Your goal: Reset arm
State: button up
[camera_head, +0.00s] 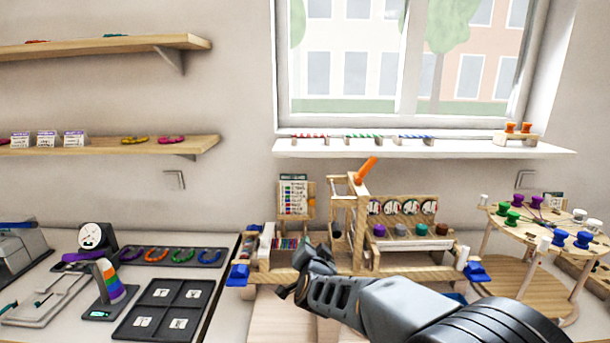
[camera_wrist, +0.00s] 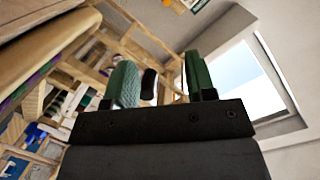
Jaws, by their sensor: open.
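My arm reaches in from the lower right in the head view, and my gripper (camera_head: 291,283) is in front of the wooden bead-board frame (camera_head: 354,235) at the bench's middle. In the wrist view my gripper (camera_wrist: 165,85) has two green-padded fingers standing apart with a gap between them. I see nothing held in the gap. A small dark rounded shape (camera_wrist: 149,84) shows between the fingers, seemingly behind them. The wooden frame (camera_wrist: 140,35) also fills the wrist view's upper left, tilted. My arm hides part of the bench and the frame's lower front.
Left of the frame lie a dark compartment tray (camera_head: 165,308), a rainbow-striped stand (camera_head: 108,283) and a tray of coloured loops (camera_head: 183,256). A round spool rack (camera_head: 545,228) stands at the right. A window sill (camera_head: 420,149) and wall shelves (camera_head: 100,147) are behind. Space above the bench's left is free.

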jog(key=s+d+f+n+g+p, duration=0.1)
jog(key=s+d+n+g, duration=0.2)
jog(key=s, duration=1)
jog(key=s+d+f+n+g+p, duration=0.1)
jog(key=s+d+n+g, duration=0.3)
jog(key=s+d+g, duration=0.5)
jog(key=s+d+p, duration=0.1)
jog(key=s+d, duration=0.1)
jog(key=s, duration=0.3)
jog(key=shift+d+n+p, duration=0.25)
jog(key=shift+n+p, duration=0.05)
